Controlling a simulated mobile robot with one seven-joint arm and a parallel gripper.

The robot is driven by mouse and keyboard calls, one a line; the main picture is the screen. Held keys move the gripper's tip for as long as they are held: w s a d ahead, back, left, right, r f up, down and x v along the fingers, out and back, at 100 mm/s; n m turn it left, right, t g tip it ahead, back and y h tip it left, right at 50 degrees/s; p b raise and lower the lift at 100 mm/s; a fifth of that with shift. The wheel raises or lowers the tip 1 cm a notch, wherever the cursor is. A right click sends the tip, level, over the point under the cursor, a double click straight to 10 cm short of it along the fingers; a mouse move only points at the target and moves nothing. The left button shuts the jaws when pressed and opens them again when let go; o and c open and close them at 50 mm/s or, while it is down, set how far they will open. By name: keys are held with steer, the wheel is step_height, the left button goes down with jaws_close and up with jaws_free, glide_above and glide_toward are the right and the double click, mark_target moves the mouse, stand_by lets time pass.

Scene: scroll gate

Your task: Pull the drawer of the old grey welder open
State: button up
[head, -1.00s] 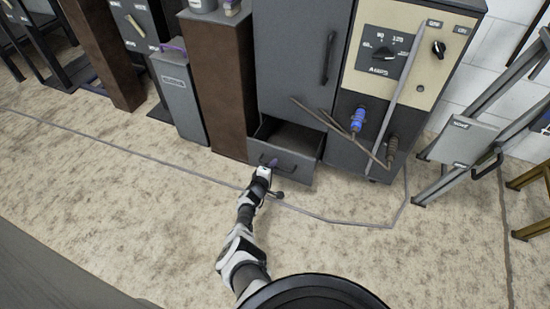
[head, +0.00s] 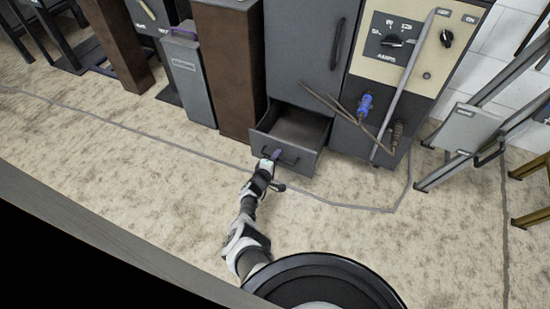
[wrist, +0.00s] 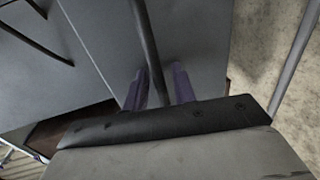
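The old grey welder (head: 307,58) stands against the wall in the head view, with a tall door and a cream dial panel. Its low drawer (head: 287,156) stands out from the body, and its empty inside shows from above. My gripper (head: 275,156) is at the drawer's dark bar handle (head: 290,160). The drawer front (wrist: 195,35) lies just beyond. The finger tips' exact contact is hard to see.
A brown post (head: 228,70) and a grey bin (head: 188,80) stand left of the drawer. Rods and a blue connector (head: 363,104) hang from the welder's right side. A cable (head: 340,204) lies on the floor.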

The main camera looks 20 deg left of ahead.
steer(key=shift+a, duration=0.1)
steer(key=p+v, duration=1)
steer(key=v, duration=0.4)
steer(key=shift+p, duration=0.35)
steer(key=shift+w, duration=0.15)
